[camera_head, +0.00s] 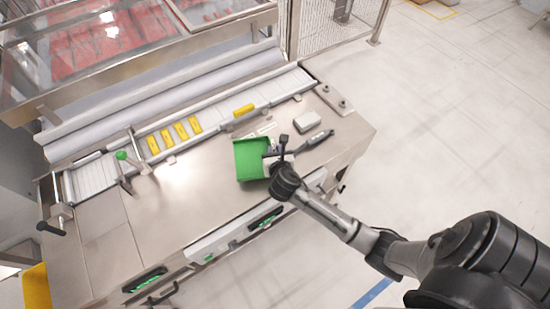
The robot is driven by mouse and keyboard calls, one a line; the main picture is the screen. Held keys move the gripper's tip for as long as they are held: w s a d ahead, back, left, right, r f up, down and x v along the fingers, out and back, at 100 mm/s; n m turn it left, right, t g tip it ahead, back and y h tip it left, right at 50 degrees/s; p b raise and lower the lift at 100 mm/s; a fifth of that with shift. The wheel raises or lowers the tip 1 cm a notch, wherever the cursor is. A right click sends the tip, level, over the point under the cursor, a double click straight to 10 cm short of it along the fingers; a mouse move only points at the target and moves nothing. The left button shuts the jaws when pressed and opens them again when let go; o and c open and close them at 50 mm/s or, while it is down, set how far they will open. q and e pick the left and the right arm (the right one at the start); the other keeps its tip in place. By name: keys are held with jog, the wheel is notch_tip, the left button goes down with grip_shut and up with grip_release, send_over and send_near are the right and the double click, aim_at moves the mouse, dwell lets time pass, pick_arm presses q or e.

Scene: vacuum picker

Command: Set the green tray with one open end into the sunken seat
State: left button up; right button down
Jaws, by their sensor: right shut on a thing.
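The green tray (250,158) is at the right part of the steel worktop. My right gripper (270,155) is at the tray's right side and shut on it, with my arm reaching in from the lower right. The tray looks about level; I cannot tell whether it rests on the worktop or hangs just above it. I cannot make out the sunken seat; the tray or my gripper may cover it. My left gripper is not in view.
A conveyor (215,116) with several yellow blocks (181,131) runs behind the tray. A dark handheld tool (309,141) and a pale box (307,122) lie to its right. Bare steel worktop (185,190) lies left of the tray.

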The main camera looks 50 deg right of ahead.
notch_tip(320, 180, down, 4)
jog(key=shift+r+b, duration=0.1)
jog(key=shift+b, duration=0.5)
jog(key=shift+f, duration=0.2)
jog(key=c, duration=1.1)
grip_release()
jog(key=shift+o, duration=0.2)
